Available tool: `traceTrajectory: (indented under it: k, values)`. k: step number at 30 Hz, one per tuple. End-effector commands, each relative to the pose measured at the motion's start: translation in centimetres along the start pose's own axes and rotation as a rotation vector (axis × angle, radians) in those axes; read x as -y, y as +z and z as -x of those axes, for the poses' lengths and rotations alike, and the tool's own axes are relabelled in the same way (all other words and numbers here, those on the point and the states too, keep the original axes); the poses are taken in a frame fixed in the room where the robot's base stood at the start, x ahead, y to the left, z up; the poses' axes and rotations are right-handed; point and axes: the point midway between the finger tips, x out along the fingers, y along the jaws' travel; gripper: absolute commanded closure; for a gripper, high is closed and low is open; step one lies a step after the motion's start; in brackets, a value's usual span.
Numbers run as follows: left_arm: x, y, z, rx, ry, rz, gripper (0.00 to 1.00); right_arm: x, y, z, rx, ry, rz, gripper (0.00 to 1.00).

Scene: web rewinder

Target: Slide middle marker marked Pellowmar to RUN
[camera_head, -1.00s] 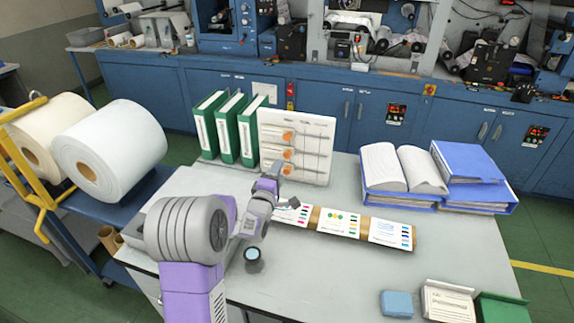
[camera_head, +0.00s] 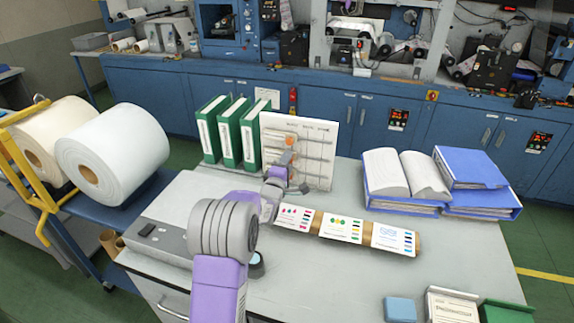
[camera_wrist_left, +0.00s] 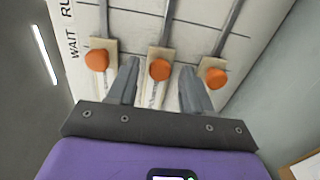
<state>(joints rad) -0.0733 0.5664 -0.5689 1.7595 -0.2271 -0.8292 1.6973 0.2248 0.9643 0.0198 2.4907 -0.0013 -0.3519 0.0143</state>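A white upright board (camera_head: 322,130) stands on the table with three slider rows and orange knobs. Its top knob (camera_head: 290,139) shows in the head view; my left gripper (camera_head: 292,164) covers much of the lower ones. In the left wrist view the middle marker's orange knob (camera_wrist_left: 159,70) lies between the parted fingers of my left gripper (camera_wrist_left: 159,63). Contact cannot be told. The other knobs (camera_wrist_left: 97,60) (camera_wrist_left: 215,78) lie outside the fingers. All three sit in line near the printed WAIT (camera_wrist_left: 73,46); RUN (camera_wrist_left: 67,10) is partly cut off. The name Pellowmar is not legible.
Green binders (camera_head: 228,130) stand left of the board. Blue binders (camera_head: 470,168) and an open book (camera_head: 405,175) lie to its right. A strip with printed cards (camera_head: 342,228) lies in front. A blue block (camera_head: 400,309) is near the front edge.

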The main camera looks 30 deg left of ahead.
Motion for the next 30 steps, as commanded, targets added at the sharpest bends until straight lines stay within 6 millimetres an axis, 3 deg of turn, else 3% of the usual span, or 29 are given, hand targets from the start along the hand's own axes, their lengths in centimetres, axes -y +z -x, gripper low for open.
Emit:
traceTrajectory:
  k: [1,9,17,24,30]
  values:
    - [0.0,0.0,0.0,0.0,0.0,0.0,0.59,0.0,0.0,0.0,0.0,0.0,0.0,1.0]
    - [0.0,0.0,0.0,0.0,0.0,0.0,1.0,0.0,0.0,0.0,0.0,0.0,0.0,1.0]
    - [0.0,0.2,0.0,0.001,0.001,0.0,1.0,-0.1,0.0,-0.1,0.0,0.0,0.0,1.0]
    - [0.1,4.2,0.0,0.002,0.005,0.002,1.0,-0.6,-0.1,-1.6,0.0,0.0,0.0,1.0]
    - [-0.1,5.1,0.0,0.002,0.002,0.0,1.0,-0.6,-0.1,-1.6,0.0,0.0,0.0,1.0]
